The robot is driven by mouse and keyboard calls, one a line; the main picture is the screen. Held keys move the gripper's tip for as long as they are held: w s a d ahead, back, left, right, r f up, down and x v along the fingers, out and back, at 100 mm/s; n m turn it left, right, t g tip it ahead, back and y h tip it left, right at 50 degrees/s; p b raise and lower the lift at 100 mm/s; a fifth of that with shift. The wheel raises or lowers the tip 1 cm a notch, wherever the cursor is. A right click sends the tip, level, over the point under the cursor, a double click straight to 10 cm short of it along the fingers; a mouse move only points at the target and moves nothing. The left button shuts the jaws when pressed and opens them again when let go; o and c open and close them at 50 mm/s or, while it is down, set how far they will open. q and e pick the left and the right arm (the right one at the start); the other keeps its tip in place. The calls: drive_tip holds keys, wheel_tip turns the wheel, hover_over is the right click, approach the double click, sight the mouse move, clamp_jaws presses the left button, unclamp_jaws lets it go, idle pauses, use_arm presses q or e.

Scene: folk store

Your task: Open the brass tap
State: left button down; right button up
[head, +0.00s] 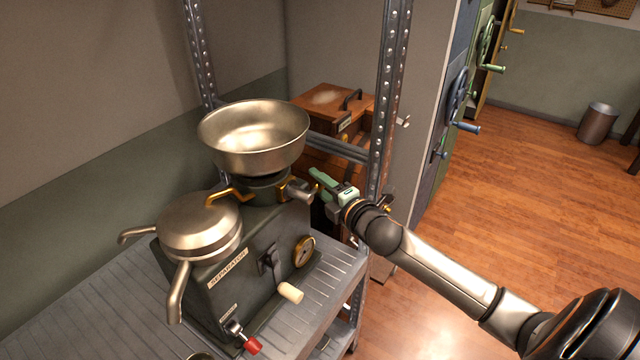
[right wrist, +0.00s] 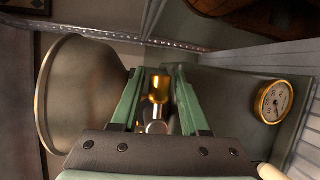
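The brass tap (right wrist: 158,88) shows in the right wrist view as a brass piece on a grey metal stem, between my two green fingers with a gap on each side. In the head view the grey tap body (head: 298,190) sticks out to the right under the metal bowl (head: 254,130) of the separator (head: 240,270). My right gripper (head: 322,183) is open at the tap's right end, its fingers partly hiding it. It also shows open in the right wrist view (right wrist: 158,75). Whether a finger touches the tap cannot be told. My left gripper is not in view.
The separator stands on a grey metal shelf (head: 95,305) with perforated uprights (head: 388,100); one stands close behind my right gripper. A gauge (head: 304,252), a cream-handled crank (head: 290,292) and a red knob (head: 253,345) are on its front. A wooden box (head: 325,100) stands behind.

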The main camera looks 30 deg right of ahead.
clamp_jaws()
drive_tip(key=shift+f, duration=0.1)
idle(0.4)
drive_tip(key=f+m+g+y, duration=0.1)
drive_tip(key=m, duration=0.2)
drive_tip(key=shift+f+g, duration=0.2)
drive_tip(key=shift+g, duration=0.1)
drive_tip(key=shift+s+a+f+m+g+y, duration=0.2)
drive_tip(key=shift+a+f+m+g+y, duration=0.4)
drive_tip(key=shift+m, duration=0.55)
drive_tip(key=shift+s+a+f+m+g+y, duration=0.2)
drive_tip(key=shift+a+f+m+g+y, duration=0.2)
drive_tip(key=shift+m+y, duration=0.55)
drive_tip(key=shift+s+a+f+m+g+y, duration=0.2)
drive_tip(key=shift+a+f+m+g+y, duration=0.35)
drive_tip(key=shift+m, duration=0.75)
drive_tip(key=shift+o, duration=1.4)
unclamp_jaws()
